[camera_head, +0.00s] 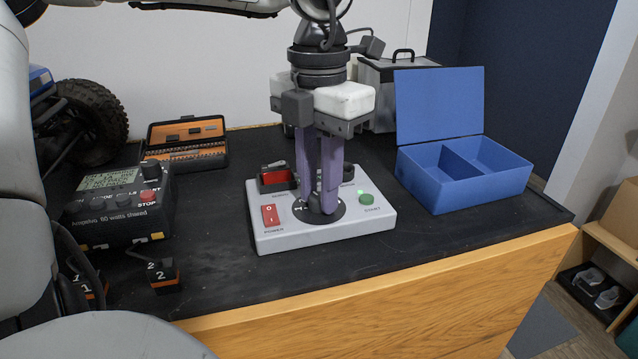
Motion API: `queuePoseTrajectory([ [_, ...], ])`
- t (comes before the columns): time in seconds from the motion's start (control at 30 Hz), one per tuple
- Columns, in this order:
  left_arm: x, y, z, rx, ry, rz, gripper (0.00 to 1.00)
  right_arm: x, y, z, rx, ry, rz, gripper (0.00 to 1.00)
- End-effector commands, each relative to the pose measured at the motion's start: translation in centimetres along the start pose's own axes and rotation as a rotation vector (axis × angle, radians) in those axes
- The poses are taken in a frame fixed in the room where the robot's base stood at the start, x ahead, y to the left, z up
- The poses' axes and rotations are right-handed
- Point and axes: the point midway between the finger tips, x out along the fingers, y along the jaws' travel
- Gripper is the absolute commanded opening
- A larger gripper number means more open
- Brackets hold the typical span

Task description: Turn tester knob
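The tester (330,235) is a light grey box on the dark bench top. A round black dial (341,212) marks the knob's place in the middle. My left gripper (325,207) points straight down over it. Its purple fingers are close together with their tips at the dial, and seem closed on the knob, which they hide. My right gripper is not in view.
A black charger (118,205) stands at the left, with a small block marked 2 (164,275) in front. An open orange tool case (187,150) and a wheel (88,122) are behind. An open blue box (465,180) is at the right. The bench's wooden front edge (400,300) is clear.

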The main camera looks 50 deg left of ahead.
Motion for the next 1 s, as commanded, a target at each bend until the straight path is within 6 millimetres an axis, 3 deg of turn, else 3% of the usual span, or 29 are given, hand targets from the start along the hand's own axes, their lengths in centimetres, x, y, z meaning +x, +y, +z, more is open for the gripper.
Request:
queuePoseTrajectory([
  [0.17,0.1,0.1,0.1,-0.024,-0.002,0.004,0.0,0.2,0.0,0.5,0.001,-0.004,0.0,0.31],
  [0.43,0.2,0.0,0.0,-0.313,-0.002,0.004,0.0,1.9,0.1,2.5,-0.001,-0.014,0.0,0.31],
  [0.77,0.0,0.0,0.0,-0.349,0.0,0.0,0.0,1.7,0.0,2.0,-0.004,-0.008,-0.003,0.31],
  [0.8,0.0,0.0,0.0,-0.349,0.0,0.0,0.28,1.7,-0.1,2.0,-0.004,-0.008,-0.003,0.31],
  [0.9,0.0,0.0,0.0,-0.349,0.0,0.0,0.41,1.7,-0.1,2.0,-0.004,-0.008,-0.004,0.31],
  [1.0,0.0,0.0,0.0,-0.348,0.0,0.001,0.41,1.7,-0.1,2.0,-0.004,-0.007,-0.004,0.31],
])
